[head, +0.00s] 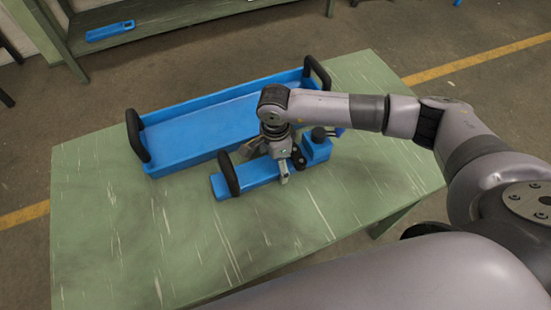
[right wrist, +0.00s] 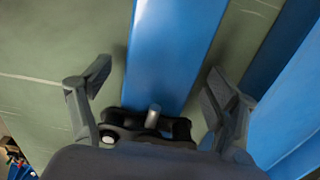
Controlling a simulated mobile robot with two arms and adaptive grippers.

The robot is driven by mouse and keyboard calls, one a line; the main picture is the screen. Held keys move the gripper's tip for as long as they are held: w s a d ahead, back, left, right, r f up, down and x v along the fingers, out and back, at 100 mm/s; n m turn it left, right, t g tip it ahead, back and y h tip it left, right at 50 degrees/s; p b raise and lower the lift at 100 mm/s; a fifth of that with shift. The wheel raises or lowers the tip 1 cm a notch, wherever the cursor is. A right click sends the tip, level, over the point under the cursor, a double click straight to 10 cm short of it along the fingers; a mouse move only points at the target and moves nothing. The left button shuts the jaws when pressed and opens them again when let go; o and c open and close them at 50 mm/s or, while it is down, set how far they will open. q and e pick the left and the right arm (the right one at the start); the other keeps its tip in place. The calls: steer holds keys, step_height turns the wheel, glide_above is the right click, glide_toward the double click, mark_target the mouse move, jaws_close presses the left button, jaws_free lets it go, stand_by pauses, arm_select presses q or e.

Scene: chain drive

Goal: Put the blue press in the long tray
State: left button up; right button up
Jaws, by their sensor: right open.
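The blue press (head: 256,174) lies on the green table in front of the long tray. It has a long blue bar, an upright black handle at its left end and a blue block with a black knob at its right. The long blue tray (head: 205,132) has black handles at both ends. My right gripper (head: 268,163) is open, low over the press's middle, and hides part of it. In the right wrist view the gripper's fingers (right wrist: 160,80) stand apart on either side of the blue bar (right wrist: 172,50), near a black linked part with a metal pin. My left gripper is out of view.
The green table (head: 110,230) is clear at the left and front. The tray's inside looks empty where visible; my right arm hides its right end. A shelf (head: 150,30) with a small blue item (head: 110,31) stands behind.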

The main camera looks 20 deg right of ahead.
jaws_close()
steer(key=shift+w+r, duration=0.1)
steer(key=shift+w, duration=0.05)
stand_by(1.1)
